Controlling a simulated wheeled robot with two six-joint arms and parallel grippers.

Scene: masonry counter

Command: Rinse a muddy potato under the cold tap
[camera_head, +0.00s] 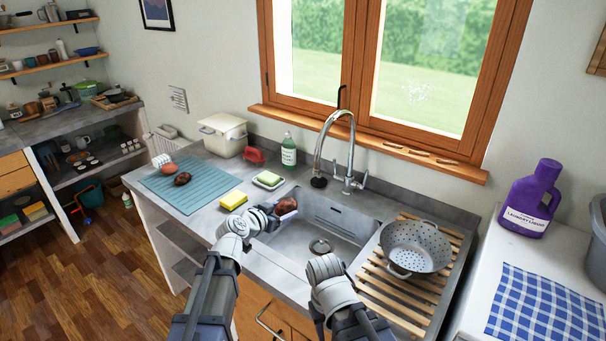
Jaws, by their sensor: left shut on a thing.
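My left gripper (278,210) is shut on a brown potato (287,205), held over the left end of the sink (345,222). The gripper hides part of the potato. The chrome tap (351,140) arches over the back of the sink. Its dark spout end (319,182) is to the right of and behind the held potato, apart from it. I see no water stream. Another dark brown potato (182,179) lies on the blue ribbed mat (190,196). My right arm shows at the front of the sink, but its gripper is hidden.
A grey colander (416,246) stands on the wooden slatted rack (395,300) right of the sink. A yellow sponge (234,199), a soap dish (268,180) and a green bottle (289,150) stand left of the tap. A purple laundry bottle (530,200) stands far right.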

